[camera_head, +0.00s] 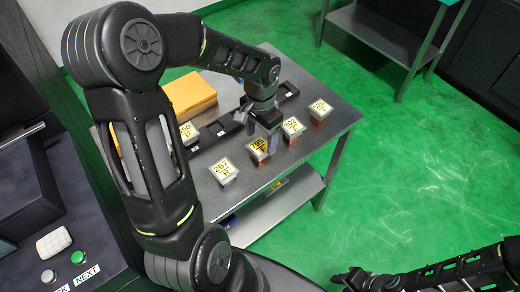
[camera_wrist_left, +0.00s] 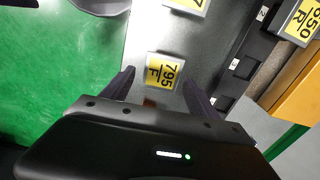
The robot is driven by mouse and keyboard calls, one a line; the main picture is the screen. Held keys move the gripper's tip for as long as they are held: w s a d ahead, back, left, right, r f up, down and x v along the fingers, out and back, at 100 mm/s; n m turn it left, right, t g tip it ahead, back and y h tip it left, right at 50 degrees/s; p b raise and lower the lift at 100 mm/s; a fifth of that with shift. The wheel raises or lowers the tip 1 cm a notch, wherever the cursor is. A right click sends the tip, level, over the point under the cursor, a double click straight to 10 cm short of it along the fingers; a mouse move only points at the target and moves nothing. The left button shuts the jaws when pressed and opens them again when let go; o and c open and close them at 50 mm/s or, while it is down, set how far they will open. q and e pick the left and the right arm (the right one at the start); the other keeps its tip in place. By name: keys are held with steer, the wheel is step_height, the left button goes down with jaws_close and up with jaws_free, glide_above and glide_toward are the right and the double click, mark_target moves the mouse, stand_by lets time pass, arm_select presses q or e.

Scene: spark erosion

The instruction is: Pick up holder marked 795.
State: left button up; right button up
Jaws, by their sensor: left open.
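The holder marked 795 (camera_head: 258,146) is a small block with a yellow label on top, standing on the grey metal table. In the left wrist view the holder (camera_wrist_left: 162,72) lies between the two finger tips, its label reading 795 F. My left gripper (camera_head: 269,138) is open just above and around the holder, with a dark finger on each side. In the left wrist view the left gripper (camera_wrist_left: 158,88) shows a gap between each finger and the holder. The lower part of the holder is hidden by the gripper body. My right gripper (camera_head: 352,280) is low at the bottom edge.
On the table (camera_head: 285,172) stand holders marked 267 (camera_head: 224,171), 902 (camera_head: 293,127) and another (camera_head: 320,109) in a row. A holder marked 650 (camera_wrist_left: 302,22) sits at a black rail. A yellow-orange box (camera_head: 190,94) stands behind. Green floor lies right.

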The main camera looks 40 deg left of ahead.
mark_target(260, 146)
arm_select(q)
steer(key=shift+a+f+p, duration=0.15)
steer(key=shift+f+p, duration=0.55)
steer(key=shift+f, duration=1.95)
jaws_close()
steer(key=shift+r, duration=0.1)
